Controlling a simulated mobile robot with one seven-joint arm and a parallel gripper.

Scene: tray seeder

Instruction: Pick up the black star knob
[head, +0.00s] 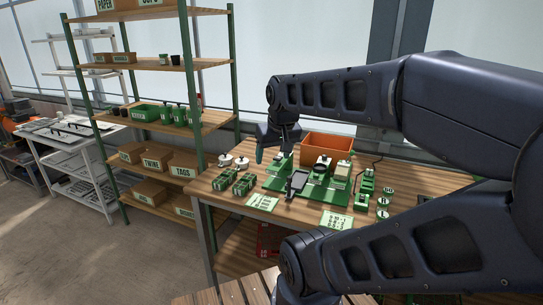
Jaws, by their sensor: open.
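My gripper (272,155) is in the head view, above the back left part of the wooden workbench, pointing down. It is open, with nothing visible between its fingers. A green tray seeder machine (318,196) lies on the bench below and to the right of it, with pale blocks and a dark grey slanted part (297,182). Small dark pieces show on top of the pale blocks and on two white round pots left of the gripper. They are too small to tell which one is the black star knob.
An orange bin (327,146) stands at the bench's back. Two green crates (223,179) and printed cards (335,220) lie on the left and front; small round tins (383,202) stand at right. A tall shelf (206,120) with boxes stands left. My arm links cover the right side.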

